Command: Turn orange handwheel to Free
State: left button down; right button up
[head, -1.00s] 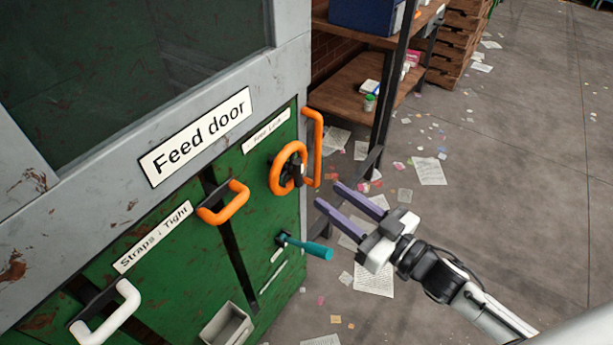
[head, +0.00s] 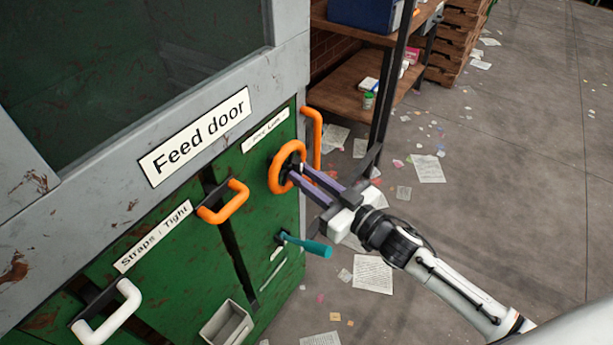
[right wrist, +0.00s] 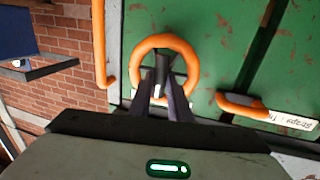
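The orange handwheel (head: 275,178) sits on the green feed door (head: 190,270), under a small label (head: 265,131) whose words are hard to read. My right gripper (head: 297,173) has its two purple-grey fingers reaching to the wheel's dark centre, inside the orange rim. In the right wrist view the rim of the handwheel (right wrist: 165,41) arches above the fingertips (right wrist: 161,88), which stand apart on either side of the hub area. Whether they press on the hub cannot be told; they partly hide it. My left gripper is not in view.
An orange bar handle (head: 312,135) stands just right of the wheel. Another orange handle (head: 236,199), a teal lever (head: 308,246) and a white handle (head: 112,312) also stick out from the door. A shelf rack (head: 345,82) stands behind; papers litter the floor.

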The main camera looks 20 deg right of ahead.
grip_shut()
pick_arm(q)
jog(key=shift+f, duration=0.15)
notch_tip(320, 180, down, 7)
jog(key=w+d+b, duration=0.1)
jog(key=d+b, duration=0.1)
jog(key=b, duration=0.8)
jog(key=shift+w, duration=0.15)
pick_arm(e)
jog(key=shift+f+n+y, duration=0.15)
jog(key=shift+n+y, duration=0.55)
jog(key=shift+n, duration=2.65)
jog(key=shift+f+n+y, duration=0.2)
jog(key=shift+n+y, duration=0.5)
jog(key=shift+n, duration=2.7)
jog(key=shift+f+n+y, duration=0.15)
jog(key=shift+n+y, duration=0.55)
jog(key=shift+n, duration=2.65)
pick_arm(q)
jog(key=shift+b, duration=0.3)
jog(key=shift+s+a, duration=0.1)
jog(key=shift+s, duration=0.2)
